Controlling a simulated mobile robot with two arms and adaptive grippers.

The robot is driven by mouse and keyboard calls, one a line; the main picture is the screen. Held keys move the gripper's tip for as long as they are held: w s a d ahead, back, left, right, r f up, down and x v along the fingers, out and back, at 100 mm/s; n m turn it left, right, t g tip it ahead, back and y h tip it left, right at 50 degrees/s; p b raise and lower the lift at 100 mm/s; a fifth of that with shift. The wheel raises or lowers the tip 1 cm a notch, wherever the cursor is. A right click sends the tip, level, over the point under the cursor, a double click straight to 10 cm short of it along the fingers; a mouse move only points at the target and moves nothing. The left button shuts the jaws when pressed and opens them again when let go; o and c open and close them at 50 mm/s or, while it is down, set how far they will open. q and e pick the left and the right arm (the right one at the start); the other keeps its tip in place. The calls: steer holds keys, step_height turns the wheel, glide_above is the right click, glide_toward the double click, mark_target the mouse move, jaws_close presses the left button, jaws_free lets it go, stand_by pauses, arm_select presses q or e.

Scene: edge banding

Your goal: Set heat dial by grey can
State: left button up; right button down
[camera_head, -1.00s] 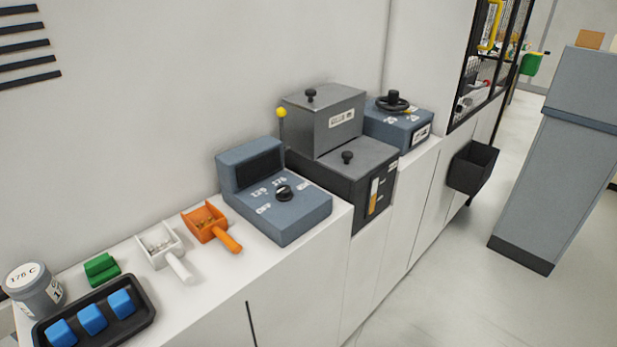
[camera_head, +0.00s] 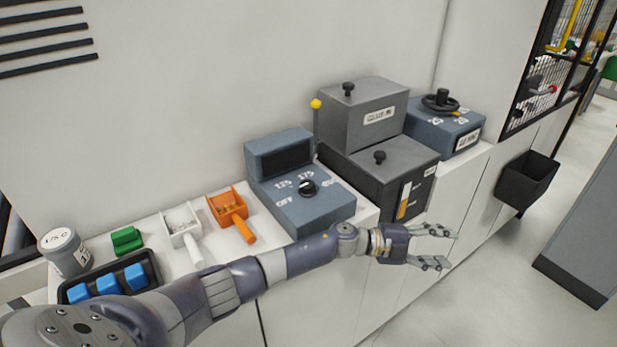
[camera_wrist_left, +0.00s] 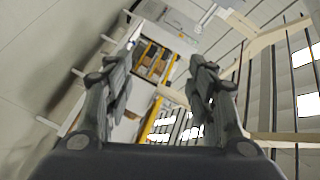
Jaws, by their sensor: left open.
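The grey can (camera_head: 64,251) stands upright at the left end of the white counter, with "175 C" on its lid. The blue heat control box (camera_head: 300,195) carries a dark dial (camera_head: 308,188) with a white mark, and labels reading OFF, 125 and 175; another label is partly hidden by the dial. I cannot tell exactly where the mark points. My left gripper (camera_head: 440,247) is open and empty, in front of the counter, right of and below the dial. Its two fingers also show apart in the left wrist view (camera_wrist_left: 160,95). My right gripper is not in view.
Orange (camera_head: 230,212) and white (camera_head: 184,228) scoops, a green block (camera_head: 127,240) and a black tray (camera_head: 154,268) of blue blocks lie left of the box. A grey glue unit (camera_head: 385,165) and another blue box (camera_head: 447,130) stand right. A black bin (camera_head: 527,180) hangs beyond.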

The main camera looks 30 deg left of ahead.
arm_select(q)
step_height(320, 180, up, 6)
steer(key=s+m+g, duration=0.1)
steer(key=m+g, duration=0.3)
steer(key=m, duration=0.2)
steer(key=g+y+p, duration=0.1)
steer(key=g+y, duration=0.4)
steer(key=y, duration=0.9)
glide_toward(308, 184)
steer(key=shift+m, duration=0.4)
step_height(308, 184, down, 7)
steer(key=shift+f+p, duration=0.1)
steer(key=shift+p, duration=1)
steer(key=shift+f, duration=0.75)
steer(key=c, duration=1.1)
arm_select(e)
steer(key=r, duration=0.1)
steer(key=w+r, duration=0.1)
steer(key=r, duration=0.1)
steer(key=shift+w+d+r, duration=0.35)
